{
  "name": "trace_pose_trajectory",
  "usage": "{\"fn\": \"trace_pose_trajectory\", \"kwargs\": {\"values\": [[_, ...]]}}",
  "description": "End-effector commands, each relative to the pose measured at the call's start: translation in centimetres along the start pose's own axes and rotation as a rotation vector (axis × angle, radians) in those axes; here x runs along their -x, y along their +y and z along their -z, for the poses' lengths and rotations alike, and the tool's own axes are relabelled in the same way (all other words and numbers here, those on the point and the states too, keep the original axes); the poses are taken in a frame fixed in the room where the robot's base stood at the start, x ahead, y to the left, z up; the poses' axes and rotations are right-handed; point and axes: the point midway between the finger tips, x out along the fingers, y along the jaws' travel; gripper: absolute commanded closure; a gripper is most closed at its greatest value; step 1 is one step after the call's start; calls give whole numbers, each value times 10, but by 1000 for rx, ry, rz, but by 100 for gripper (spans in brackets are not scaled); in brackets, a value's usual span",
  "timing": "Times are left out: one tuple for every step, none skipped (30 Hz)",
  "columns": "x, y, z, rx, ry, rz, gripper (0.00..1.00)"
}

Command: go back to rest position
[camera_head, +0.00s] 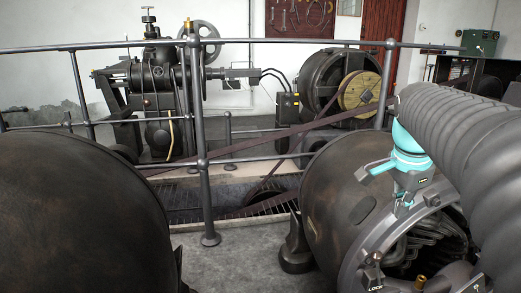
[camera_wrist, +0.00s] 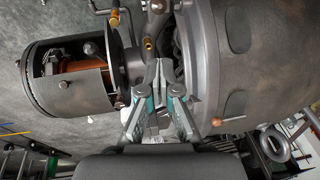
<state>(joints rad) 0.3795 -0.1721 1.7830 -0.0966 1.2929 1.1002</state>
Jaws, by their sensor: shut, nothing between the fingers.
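My gripper (camera_wrist: 158,68) is shut and empty in the wrist view, its two teal-and-grey fingers together at the tips. The tips are close to the metal housing between a cylindrical machine part on the left and a big round dynamo body (camera_wrist: 235,60) on the right; I cannot tell whether they touch it. In the head view my gripper (camera_head: 404,203) is small and partly hidden, at the open end of the right dynamo (camera_head: 335,200), below my teal wrist.
Another large dark dynamo (camera_head: 80,215) fills the left foreground. A metal railing (camera_head: 205,160) crosses the view. Behind it stand a steam engine (camera_head: 160,85) and a belt-driven dynamo (camera_head: 320,80) with a belt. Bare floor (camera_head: 235,250) shows between the foreground dynamos.

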Motion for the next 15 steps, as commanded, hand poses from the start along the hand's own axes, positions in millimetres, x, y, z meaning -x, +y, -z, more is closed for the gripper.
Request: {"fn": "trace_pose_trajectory", "kwargs": {"values": [[-2, -3, 0, 68, 4, 13, 100], [-7, -3, -1, 122, 3, 17, 100], [-16, -2, -3, 202, 0, 19, 100], [-22, 0, -6, 264, -3, 22, 100], [-29, 3, -10, 328, -5, 26, 100], [-34, 8, -16, 416, -5, 37, 100], [-37, 12, -23, 485, -3, 47, 100], [-40, 16, -31, 557, -2, 58, 100], [-42, 23, -42, 653, 2, 75, 100], [-44, 28, -53, 728, 7, 90, 100], [-45, 34, -64, 805, 12, 106, 100], [-46, 43, -79, 905, 21, 128, 100], [-47, 50, -89, 972, 28, 143, 100], [-47, 57, -99, 1034, 37, 160, 100], [-48, 66, -112, 1107, 47, 180, 100]]}}
